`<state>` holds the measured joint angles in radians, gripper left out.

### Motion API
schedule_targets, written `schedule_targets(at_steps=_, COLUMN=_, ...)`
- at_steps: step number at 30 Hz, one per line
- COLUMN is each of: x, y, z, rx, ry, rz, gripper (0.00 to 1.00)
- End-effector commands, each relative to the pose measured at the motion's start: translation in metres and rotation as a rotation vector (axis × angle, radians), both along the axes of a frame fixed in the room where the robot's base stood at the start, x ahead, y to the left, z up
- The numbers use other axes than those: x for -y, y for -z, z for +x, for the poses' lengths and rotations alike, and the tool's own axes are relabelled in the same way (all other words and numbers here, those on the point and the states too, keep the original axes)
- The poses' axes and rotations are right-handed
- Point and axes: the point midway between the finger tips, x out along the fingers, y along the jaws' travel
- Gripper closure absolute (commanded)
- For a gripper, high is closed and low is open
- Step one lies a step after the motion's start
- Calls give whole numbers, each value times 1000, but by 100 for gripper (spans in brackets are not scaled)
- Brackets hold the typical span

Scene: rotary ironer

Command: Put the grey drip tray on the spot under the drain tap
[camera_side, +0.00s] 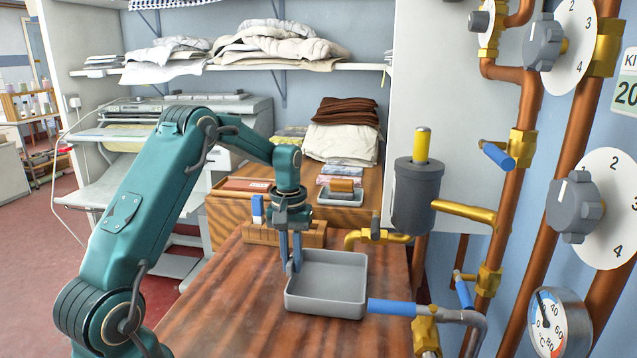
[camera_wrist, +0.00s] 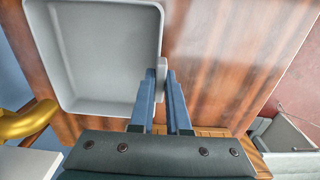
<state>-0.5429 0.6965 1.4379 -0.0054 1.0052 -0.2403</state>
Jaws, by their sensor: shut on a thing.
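The grey drip tray (camera_side: 326,284) is a shallow, empty square tray, level over the wooden worktop; I cannot tell whether it touches the wood. My gripper (camera_side: 291,262) points down at the tray's left edge, its blue fingers shut on the small tab there. In the wrist view the gripper (camera_wrist: 161,98) has one finger on each side of the tab, and the tray (camera_wrist: 98,50) extends to the left. A brass tap (camera_side: 376,237) with a downturned spout sits just behind the tray. I see no marked spot under it.
A wooden block (camera_side: 285,234) with a blue-and-white item stands behind my gripper. A blue-handled pipe valve (camera_side: 392,307) lies close to the tray's front right corner. A dark grey cylinder (camera_side: 417,196) and copper pipes stand at right. The worktop (camera_side: 235,315) is clear at front left.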

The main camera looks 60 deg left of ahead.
Motion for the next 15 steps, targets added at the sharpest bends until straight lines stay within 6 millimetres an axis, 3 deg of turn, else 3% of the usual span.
schedule_targets(at_steps=7, x=0, y=3, z=0, rx=0, ry=0, rz=0, gripper=100)
schedule_targets(at_steps=8, x=0, y=3, z=0, rx=0, ry=0, rz=0, gripper=74)
schedule_targets(at_steps=9, x=0, y=2, z=0, rx=1, ry=0, rz=1, gripper=59)
schedule_targets(at_steps=15, x=0, y=2, z=0, rx=0, ry=0, rz=0, gripper=56)
